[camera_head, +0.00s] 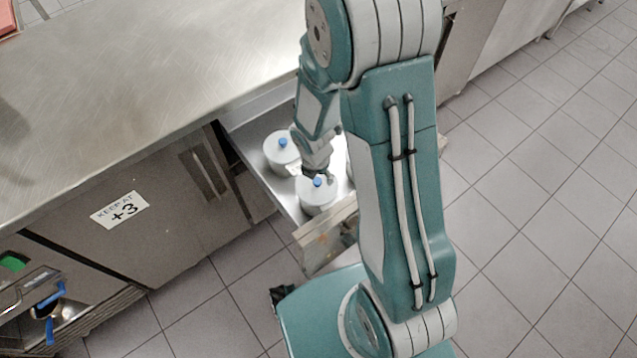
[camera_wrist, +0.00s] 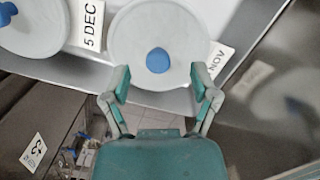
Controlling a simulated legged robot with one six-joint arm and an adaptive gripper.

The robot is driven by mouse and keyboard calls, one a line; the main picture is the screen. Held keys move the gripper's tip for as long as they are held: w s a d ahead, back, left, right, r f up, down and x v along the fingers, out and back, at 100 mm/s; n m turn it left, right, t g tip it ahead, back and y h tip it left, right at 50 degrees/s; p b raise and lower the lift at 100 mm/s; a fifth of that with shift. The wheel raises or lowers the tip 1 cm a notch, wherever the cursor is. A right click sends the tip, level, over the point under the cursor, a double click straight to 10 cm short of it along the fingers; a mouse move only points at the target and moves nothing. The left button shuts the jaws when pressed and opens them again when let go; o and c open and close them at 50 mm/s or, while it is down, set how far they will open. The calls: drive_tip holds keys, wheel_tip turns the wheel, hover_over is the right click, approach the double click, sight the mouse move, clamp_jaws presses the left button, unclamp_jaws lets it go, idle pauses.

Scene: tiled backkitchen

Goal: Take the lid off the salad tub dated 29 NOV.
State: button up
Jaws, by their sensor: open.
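In the wrist view, a round pale tub lid (camera_wrist: 135,40) with a blue knob (camera_wrist: 158,60) lies just ahead of my gripper (camera_wrist: 160,84). The jaws are open and empty, one finger to each side below the knob, not closed on it. A white tag ending in "NOV" (camera_wrist: 217,58) is beside this lid's right edge; its day number is hidden by my right finger. Another lidded tub (camera_wrist: 35,30) is at upper left, with a "5 DEC" tag (camera_wrist: 91,27) at its right. In the head view, my gripper (camera_head: 318,176) is over the front tub (camera_head: 318,200).
The tubs stand in a pulled-out drawer (camera_head: 283,190) under a steel counter (camera_head: 130,90). Another lidded tub (camera_head: 280,158) stands farther back; part of one more shows behind my arm. A "KEEP AT +3" sign (camera_head: 120,210) is on the cabinet. Tiled floor at right is clear.

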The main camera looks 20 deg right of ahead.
sight(317, 180)
drive_tip(key=shift+w+a+f, duration=0.1)
drive_tip(key=shift+a+f, duration=0.05)
drive_tip(key=shift+f, duration=0.7)
drive_tip(key=shift+a+f, duration=0.1)
drive_tip(key=shift+f, duration=0.7)
drive_tip(key=shift+d, duration=0.15)
drive_tip(key=c, duration=1.1)
drive_tip(key=shift+o, duration=0.2)
drive_tip(key=shift+r, duration=0.1)
